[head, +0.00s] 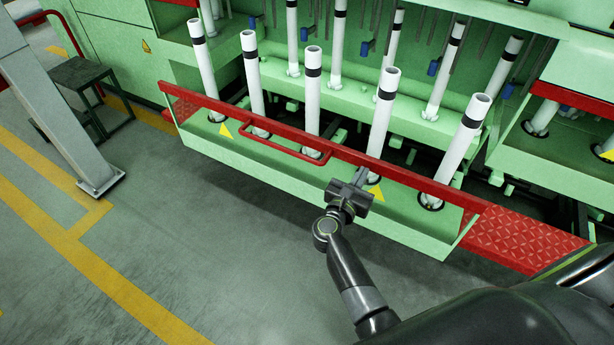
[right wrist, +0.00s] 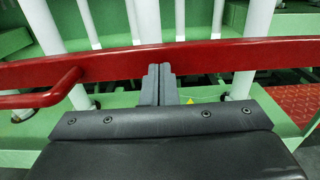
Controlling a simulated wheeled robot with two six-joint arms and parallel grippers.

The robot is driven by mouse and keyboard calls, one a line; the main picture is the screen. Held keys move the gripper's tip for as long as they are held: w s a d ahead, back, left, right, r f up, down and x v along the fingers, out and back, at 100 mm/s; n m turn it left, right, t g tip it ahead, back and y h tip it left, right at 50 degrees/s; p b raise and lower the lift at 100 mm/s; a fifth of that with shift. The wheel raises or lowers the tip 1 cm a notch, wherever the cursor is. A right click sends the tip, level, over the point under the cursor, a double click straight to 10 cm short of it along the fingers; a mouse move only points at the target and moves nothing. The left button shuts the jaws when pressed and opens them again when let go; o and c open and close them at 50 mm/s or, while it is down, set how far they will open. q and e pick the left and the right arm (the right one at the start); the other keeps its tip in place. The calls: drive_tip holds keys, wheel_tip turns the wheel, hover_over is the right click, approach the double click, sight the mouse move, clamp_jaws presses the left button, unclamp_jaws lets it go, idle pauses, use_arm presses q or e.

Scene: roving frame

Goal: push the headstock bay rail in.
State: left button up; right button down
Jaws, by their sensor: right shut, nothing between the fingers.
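The bay rail (head: 400,172) is a red bar running along the front of a green tray (head: 300,178) that stands out from the green machine. A red loop handle (head: 283,149) is fixed to the rail left of my gripper. My right gripper (head: 360,178) is shut and empty, in front of the rail and right of the handle. In the right wrist view the rail (right wrist: 220,54) crosses the picture and the shut fingertips (right wrist: 158,70) are at its lower edge; I cannot tell whether they touch. My left gripper is out of view.
White tubes with black bands (head: 312,90) stand in the tray and behind it. A red tread plate (head: 535,240) lies at the right. A grey post (head: 55,95) and a dark step stool (head: 88,78) stand at the left. The floor in front is clear.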

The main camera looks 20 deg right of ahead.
idle(0.6)
drive_tip(key=b, duration=0.1)
approach(384, 136)
drive_tip(key=shift+b+x, duration=1.45)
drive_tip(key=shift+x, duration=1.75)
drive_tip(key=shift+w+d+r, duration=0.1)
drive_tip(key=shift+d, duration=0.05)
drive_tip(key=shift+b+x, duration=4.35)
drive_tip(key=shift+x, duration=2.5)
drive_tip(key=shift+p+v, duration=2.8)
drive_tip(key=shift+v, duration=1.25)
